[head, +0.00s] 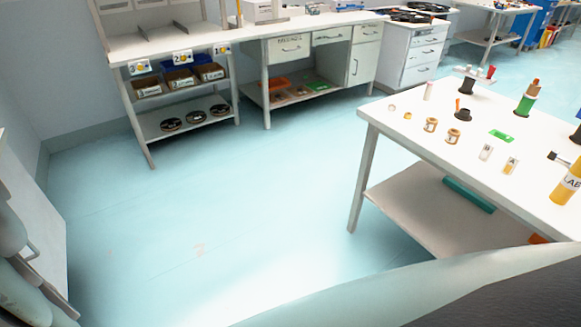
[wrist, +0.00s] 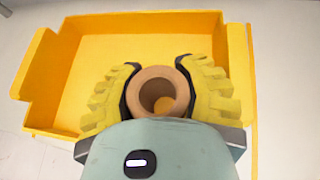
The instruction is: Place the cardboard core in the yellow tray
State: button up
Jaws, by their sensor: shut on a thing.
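In the wrist view, my gripper (wrist: 158,92) is shut on the cardboard core (wrist: 144,88), a brown hollow ring seen end-on between its yellow ribbed fingers. The yellow tray (wrist: 40,75) lies behind the core and fingers, with its open inside facing the camera. The core overlaps the tray in this view; I cannot tell how high it is above the tray floor. The near part of the tray is hidden by my gripper. In the head view, neither the gripper, the core nor the yellow tray can be made out.
A pale surface (wrist: 35,155) surrounds the tray. In the head view, a white table (head: 460,145) at the right carries spools, small jars and a yellow bottle (head: 567,185). A shelf bench (head: 190,110) stands at the back. The blue floor (head: 220,220) between is clear.

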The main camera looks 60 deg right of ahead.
jog(key=shift+f, duration=0.15)
jog(key=o, duration=0.8)
jog(key=shift+r, duration=0.2)
jog(key=v, duration=1.2)
jog(key=shift+d+f, duration=0.1)
jog(key=shift+f, duration=0.05)
